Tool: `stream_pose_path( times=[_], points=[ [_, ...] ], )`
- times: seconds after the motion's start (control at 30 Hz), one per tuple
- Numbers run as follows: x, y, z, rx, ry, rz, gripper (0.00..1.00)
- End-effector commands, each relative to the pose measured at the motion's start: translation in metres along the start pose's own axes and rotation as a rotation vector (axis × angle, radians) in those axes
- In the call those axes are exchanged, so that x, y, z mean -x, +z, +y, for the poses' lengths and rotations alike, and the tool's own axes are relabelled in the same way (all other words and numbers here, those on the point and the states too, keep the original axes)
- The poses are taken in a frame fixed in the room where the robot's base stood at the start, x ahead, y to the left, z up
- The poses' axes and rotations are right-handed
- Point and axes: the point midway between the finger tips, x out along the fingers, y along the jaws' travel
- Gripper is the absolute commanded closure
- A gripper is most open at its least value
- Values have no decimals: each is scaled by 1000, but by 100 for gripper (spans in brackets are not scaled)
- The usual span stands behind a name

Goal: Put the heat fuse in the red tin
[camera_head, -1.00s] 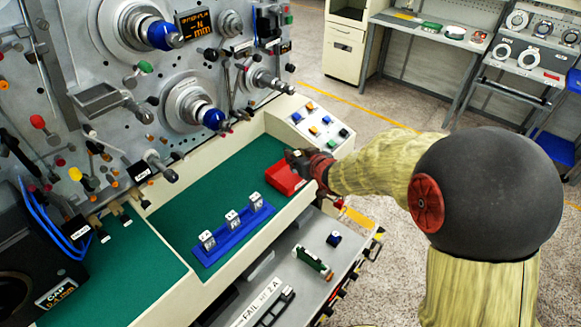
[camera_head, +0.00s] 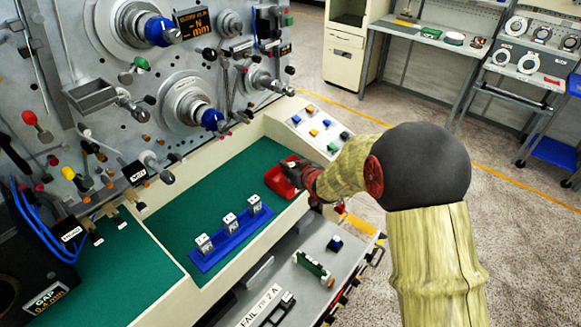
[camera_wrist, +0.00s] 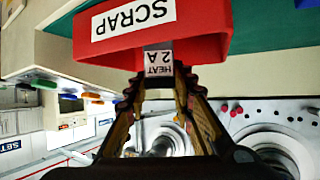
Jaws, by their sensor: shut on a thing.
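I cannot tell whether the fuse touches the tin.
A blue rack (camera_head: 232,236) with several labelled blocks stands left of the tin on the green mat (camera_head: 190,213). A panel of coloured buttons (camera_head: 318,128) is behind the tin. The machine face with knobs and spindles rises at the left. A grey lower shelf (camera_head: 330,262) lies in front.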

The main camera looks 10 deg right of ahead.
Motion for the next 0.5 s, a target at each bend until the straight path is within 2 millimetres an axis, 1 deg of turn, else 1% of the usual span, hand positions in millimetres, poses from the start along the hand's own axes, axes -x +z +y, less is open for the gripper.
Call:
stream_pose_path(
  times=[0.2, 0.23, 0.5],
  points=[
    [-2, 4, 0, 0, 0, -1, 100],
    [-2, 4, 0, 0, 0, -1, 74],
    [-1, 3, 0, 0, 0, -1, 59]
  ],
)
